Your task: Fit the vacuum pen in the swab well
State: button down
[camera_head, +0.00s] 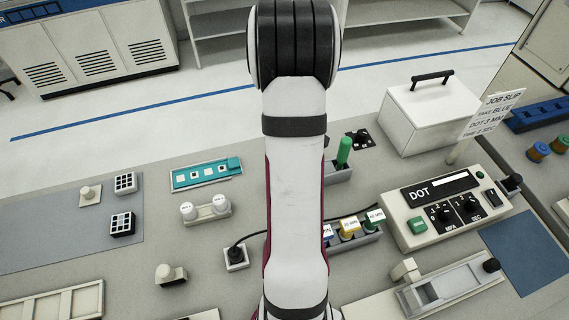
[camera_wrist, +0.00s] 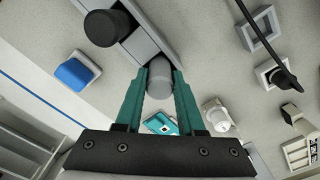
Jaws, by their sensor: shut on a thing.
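In the wrist view, the two teal fingers of my gripper (camera_wrist: 160,88) are shut on a grey, round-ended cylinder, which I take to be the vacuum pen (camera_wrist: 160,72). Its far end is hidden. The pen is in front of or beside a grey block (camera_wrist: 152,35); I cannot tell whether they touch. A black cylinder (camera_wrist: 106,27) stands at that block. My gripper and the pen are hidden there. The swab well cannot be told clearly.
A blue and white piece (camera_wrist: 77,70) lies near the pen. A black-cabled socket (camera_head: 236,257), two white bottles (camera_head: 204,209) and a teal board (camera_head: 206,173) are left of my arm. A white lidded box (camera_head: 430,115) and the DOT unit (camera_head: 445,205) stand right.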

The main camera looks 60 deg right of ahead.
jog(key=shift+c, duration=2.2)
grip_release()
notch_tip(320, 180, up, 16)
jog(key=shift+f, duration=0.1)
